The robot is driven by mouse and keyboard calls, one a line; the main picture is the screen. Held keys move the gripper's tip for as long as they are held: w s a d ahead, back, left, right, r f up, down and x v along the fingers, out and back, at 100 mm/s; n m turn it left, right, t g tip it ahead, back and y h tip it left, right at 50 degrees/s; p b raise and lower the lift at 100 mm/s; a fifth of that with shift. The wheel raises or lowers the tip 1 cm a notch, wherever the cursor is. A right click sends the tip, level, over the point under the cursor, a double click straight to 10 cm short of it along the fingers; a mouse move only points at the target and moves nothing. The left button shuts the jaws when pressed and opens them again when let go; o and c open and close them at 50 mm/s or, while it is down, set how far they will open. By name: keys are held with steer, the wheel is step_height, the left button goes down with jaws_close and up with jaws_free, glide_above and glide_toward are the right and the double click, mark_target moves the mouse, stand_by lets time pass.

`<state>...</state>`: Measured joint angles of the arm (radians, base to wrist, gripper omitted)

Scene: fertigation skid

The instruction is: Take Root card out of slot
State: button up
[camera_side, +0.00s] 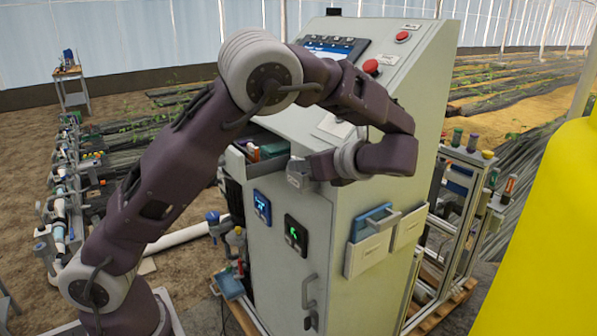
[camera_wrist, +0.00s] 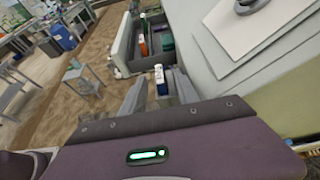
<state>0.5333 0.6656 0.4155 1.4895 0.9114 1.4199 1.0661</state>
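My gripper (camera_side: 298,174) is beside the upper front of the grey cabinet, near an open tray of upright cards. In the wrist view my gripper (camera_wrist: 160,90) has its two fingers apart, with a narrow blue card with a pale, orange-marked top (camera_wrist: 160,79) showing between them. A gap shows at its left side; contact on the right cannot be told. An orange and white card (camera_wrist: 143,46) and a green card (camera_wrist: 167,44) stand in the tray (camera_wrist: 121,45) beyond. No label is legible, so I cannot tell which one is the Root card.
The cabinet (camera_side: 275,280) has a handle, two small displays and front pockets (camera_side: 367,254), one with a blue handled item (camera_side: 375,222). A red button (camera_side: 371,67) is on top. A yellow object (camera_side: 550,230) fills the right foreground.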

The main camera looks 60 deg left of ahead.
steer(key=shift+a+f, duration=0.1)
steer(key=shift+a, duration=0.2)
jaws_close()
